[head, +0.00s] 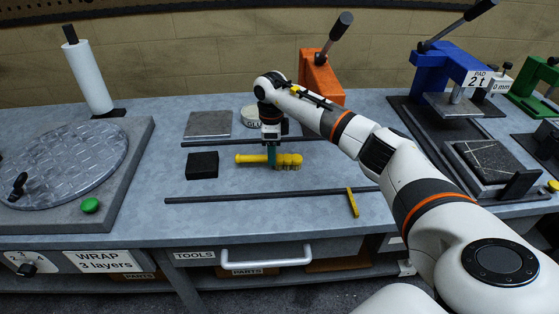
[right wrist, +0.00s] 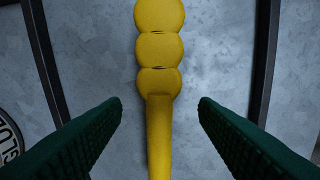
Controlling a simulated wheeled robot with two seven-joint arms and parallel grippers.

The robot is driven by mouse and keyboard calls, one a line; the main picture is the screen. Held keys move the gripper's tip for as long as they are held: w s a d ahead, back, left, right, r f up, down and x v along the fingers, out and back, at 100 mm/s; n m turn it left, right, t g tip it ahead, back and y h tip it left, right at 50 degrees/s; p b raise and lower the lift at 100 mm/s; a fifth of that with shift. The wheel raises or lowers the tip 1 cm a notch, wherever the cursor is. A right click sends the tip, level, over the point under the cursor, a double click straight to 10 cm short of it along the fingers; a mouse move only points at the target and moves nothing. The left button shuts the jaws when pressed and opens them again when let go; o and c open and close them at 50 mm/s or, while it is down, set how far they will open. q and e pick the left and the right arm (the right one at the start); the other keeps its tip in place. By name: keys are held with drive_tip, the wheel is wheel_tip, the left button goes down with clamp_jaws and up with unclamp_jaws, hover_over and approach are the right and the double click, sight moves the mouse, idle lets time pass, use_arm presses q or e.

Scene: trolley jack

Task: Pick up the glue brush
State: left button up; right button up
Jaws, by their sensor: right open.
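The yellow glue brush (head: 287,160) lies flat on the grey bench top between two dark rails, its thick lobed end to the right and its thin handle to the left. My right gripper (head: 271,157) is over the brush in the head view and hides part of its middle. In the right wrist view the brush (right wrist: 159,80) runs up the middle of the picture. The two dark green fingers of my right gripper (right wrist: 160,112) stand apart on either side of the thin handle, with a gap on both sides. My left gripper is not in view.
A round glue tin (head: 250,116) and a grey plate (head: 208,124) are behind the brush. A black block (head: 202,165) lies left of it. A dark rail (head: 260,196) runs in front, with a yellow piece (head: 352,202) at its right. A blue press (head: 440,70) stands right.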

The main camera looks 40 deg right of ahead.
wheel_tip(320, 180, down, 4)
drive_tip(key=shift+r, duration=0.15)
clamp_jaws()
drive_tip(key=shift+r, duration=0.1)
wheel_tip(320, 180, up, 10)
drive_tip(key=shift+b, duration=0.3)
idle(0.3)
